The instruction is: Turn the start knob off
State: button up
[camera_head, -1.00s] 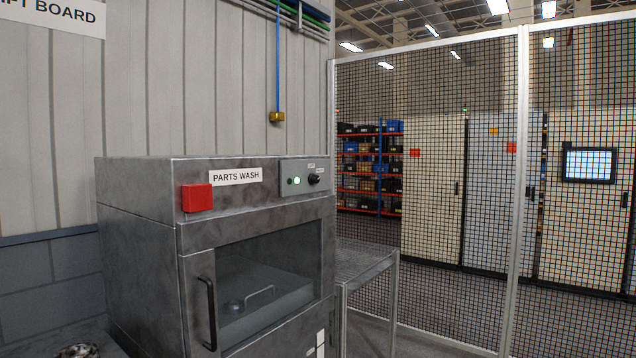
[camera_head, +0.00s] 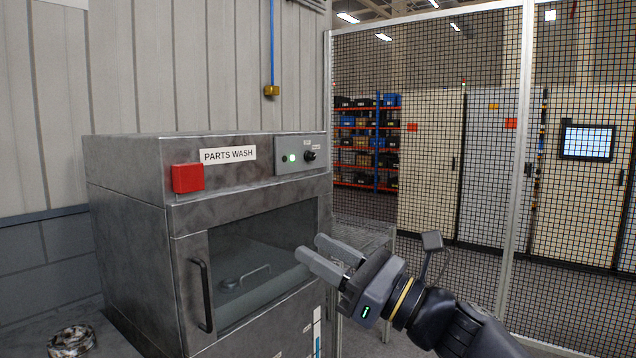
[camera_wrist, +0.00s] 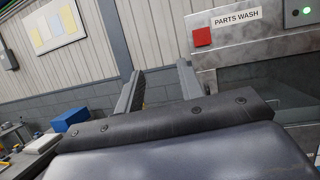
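The start knob (camera_head: 310,156) is a small black knob at the right end of the control panel (camera_head: 287,165) on the parts washer (camera_head: 130,190). A lit green lamp (camera_head: 292,158) is to its left. My gripper (camera_head: 320,254) is in front of the washer's glass door, below and apart from the knob. Its two fingers are spread with nothing between them. In the wrist view the fingers (camera_wrist: 158,88) are also apart, and the green lamp (camera_wrist: 308,11) shows at the top right; the knob is not in that view.
A red box (camera_head: 188,178) and a door handle (camera_head: 203,295) stick out from the washer's front. A mesh fence (camera_head: 450,130) stands to the right, with a metal table (camera_head: 360,236) beside the washer. A ring-shaped metal part (camera_head: 72,341) lies at the lower left.

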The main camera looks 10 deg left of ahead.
aim_at(309, 156)
jog(key=i+j, duration=0.15)
jog(key=i, duration=0.4)
jog(key=i+j+z, duration=0.1)
jog(key=i, duration=0.45)
jog(key=i+j+z, duration=0.1)
jog(key=i, duration=0.45)
jog(key=i+j, duration=0.3)
jog(key=i, duration=0.2)
